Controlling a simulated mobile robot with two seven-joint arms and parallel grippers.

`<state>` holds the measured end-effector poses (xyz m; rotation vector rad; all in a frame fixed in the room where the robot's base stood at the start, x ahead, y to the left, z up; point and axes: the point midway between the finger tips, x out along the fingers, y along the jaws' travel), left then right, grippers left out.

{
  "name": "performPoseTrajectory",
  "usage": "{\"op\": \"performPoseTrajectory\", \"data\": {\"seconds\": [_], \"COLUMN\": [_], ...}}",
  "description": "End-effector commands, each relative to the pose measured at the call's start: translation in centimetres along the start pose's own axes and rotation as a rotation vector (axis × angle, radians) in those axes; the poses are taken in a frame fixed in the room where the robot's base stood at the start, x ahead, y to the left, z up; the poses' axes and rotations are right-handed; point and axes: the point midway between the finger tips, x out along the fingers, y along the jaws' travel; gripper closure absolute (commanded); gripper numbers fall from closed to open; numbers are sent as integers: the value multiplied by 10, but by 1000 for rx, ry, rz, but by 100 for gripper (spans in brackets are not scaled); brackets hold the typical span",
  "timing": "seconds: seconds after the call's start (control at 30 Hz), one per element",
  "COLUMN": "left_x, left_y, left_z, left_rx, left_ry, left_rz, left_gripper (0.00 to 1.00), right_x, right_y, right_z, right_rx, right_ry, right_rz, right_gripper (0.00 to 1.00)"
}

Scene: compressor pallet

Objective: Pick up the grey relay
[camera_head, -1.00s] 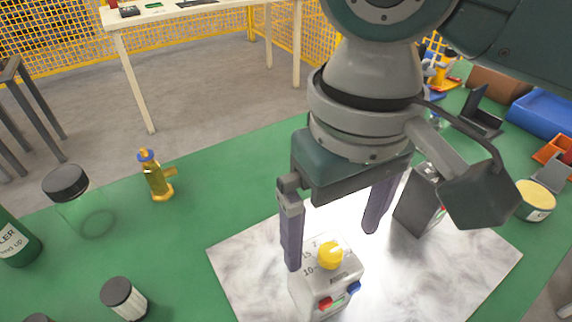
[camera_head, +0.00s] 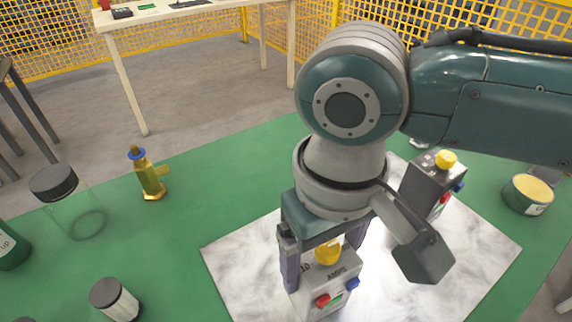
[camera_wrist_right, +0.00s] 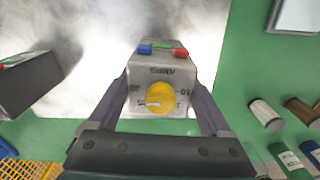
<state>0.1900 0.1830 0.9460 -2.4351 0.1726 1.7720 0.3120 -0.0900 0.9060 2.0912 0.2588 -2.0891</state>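The grey relay (camera_head: 322,288) is a light grey box with a yellow knob on top and red and blue buttons on its front. It stands on the marbled white board (camera_head: 235,265). My right gripper (camera_head: 322,272) points down over it, open, with one finger on each side. In the right wrist view the relay (camera_wrist_right: 160,75) sits between the fingers of the gripper (camera_wrist_right: 160,90), knob toward the palm. No clear grip on its sides shows. My left gripper is not in view.
A dark grey box (camera_head: 425,190) with a yellow knob stands on the board to the right. A brass fitting (camera_head: 148,175), a clear jar (camera_head: 75,205), a black-capped jar (camera_head: 115,300) and a yellow-topped tin (camera_head: 527,195) are on the green table (camera_head: 200,215).

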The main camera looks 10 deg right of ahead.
Motion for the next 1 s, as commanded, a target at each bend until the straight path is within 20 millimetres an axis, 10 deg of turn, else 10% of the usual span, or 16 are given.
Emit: {"op": "performPoseTrajectory", "data": {"seconds": [0.67, 1.0], "left_x": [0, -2], "left_y": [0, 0], "left_z": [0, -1], "left_rx": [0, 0], "left_ry": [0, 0], "left_rz": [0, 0], "left_gripper": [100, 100], "right_x": [0, -6], "right_y": [0, 0], "right_z": [0, -1], "right_rx": [0, 0], "right_ry": [0, 2], "right_rz": [1, 0], "right_gripper": [98, 98]}}
